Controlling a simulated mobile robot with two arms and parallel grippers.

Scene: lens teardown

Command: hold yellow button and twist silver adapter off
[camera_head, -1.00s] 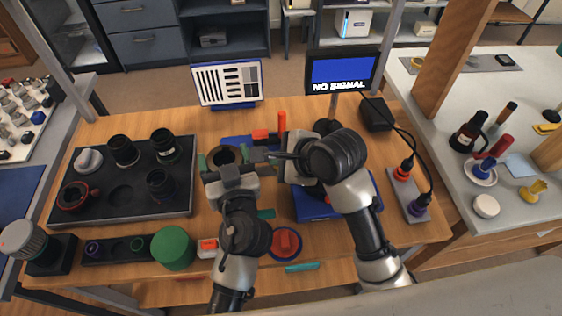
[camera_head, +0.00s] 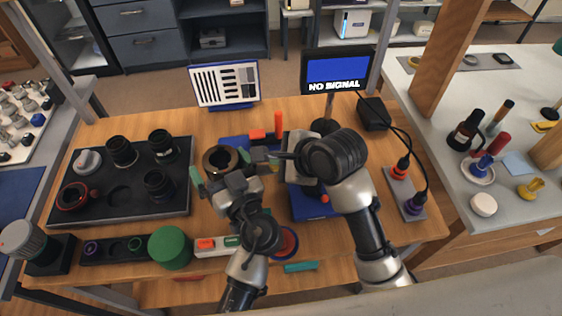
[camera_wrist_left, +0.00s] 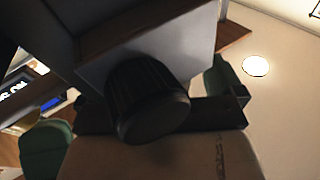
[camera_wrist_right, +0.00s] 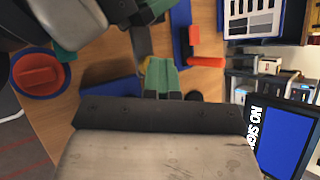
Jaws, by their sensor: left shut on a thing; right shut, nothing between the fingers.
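A dark round lens part with a bronze-silver rim (camera_head: 220,160) stands between the green fingertips of my left gripper (camera_head: 229,168). A dark ribbed cylinder (camera_wrist_left: 150,100) fills the middle of the left wrist view, between that gripper's green fingertips. My right gripper (camera_head: 277,156) is beside it on the right. In the right wrist view its green fingertips (camera_wrist_right: 161,76) are together with nothing visible between them. A small yellow patch shows beside them, but I cannot tell whether it is the yellow button. I cannot clearly make out a separate silver adapter.
A black tray (camera_head: 122,213) with several lens parts lies at left. A green cylinder (camera_head: 170,247) and an orange-and-green box (camera_head: 215,244) stand in front. A blue box (camera_head: 312,206) lies under my right arm. The screen (camera_head: 336,70) and a test chart (camera_head: 225,83) stand behind.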

